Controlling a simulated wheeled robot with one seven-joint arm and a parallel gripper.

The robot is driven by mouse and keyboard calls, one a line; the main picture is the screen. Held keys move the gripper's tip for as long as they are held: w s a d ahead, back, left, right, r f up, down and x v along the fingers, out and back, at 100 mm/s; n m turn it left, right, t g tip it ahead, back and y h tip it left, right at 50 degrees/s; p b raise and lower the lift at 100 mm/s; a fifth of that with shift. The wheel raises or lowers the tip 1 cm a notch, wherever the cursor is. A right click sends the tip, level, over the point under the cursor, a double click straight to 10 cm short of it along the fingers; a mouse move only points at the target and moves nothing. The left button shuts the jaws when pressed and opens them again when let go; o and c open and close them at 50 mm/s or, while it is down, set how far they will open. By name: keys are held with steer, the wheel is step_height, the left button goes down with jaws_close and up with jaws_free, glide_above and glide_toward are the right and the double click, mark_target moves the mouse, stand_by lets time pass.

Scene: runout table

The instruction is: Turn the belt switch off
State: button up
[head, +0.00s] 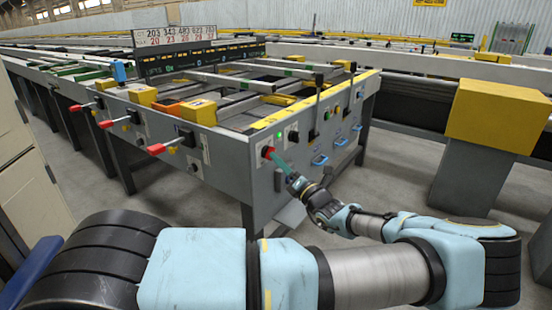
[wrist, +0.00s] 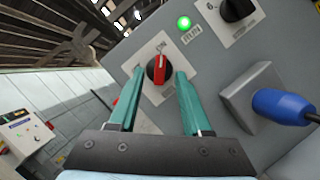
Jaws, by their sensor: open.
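The belt switch is a red rotary knob on a white plate on the grey panel. In the wrist view the red knob (wrist: 157,69) shows between the two green fingers of my gripper (wrist: 159,75), one finger on each side. My gripper is open, with a visible gap between the fingers and the knob. I cannot tell how far the fingertips are from the panel. In the head view the red switch (head: 267,152) sits on the table's end panel, and my gripper (head: 276,158) reaches it from the lower right.
A lit green lamp (wrist: 184,23) and a black knob (wrist: 237,9) are above right of the switch. In the head view, red-handled levers (head: 157,149) project from the table's left side.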

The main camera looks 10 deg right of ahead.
steer(key=shift+x, duration=1)
jaws_close()
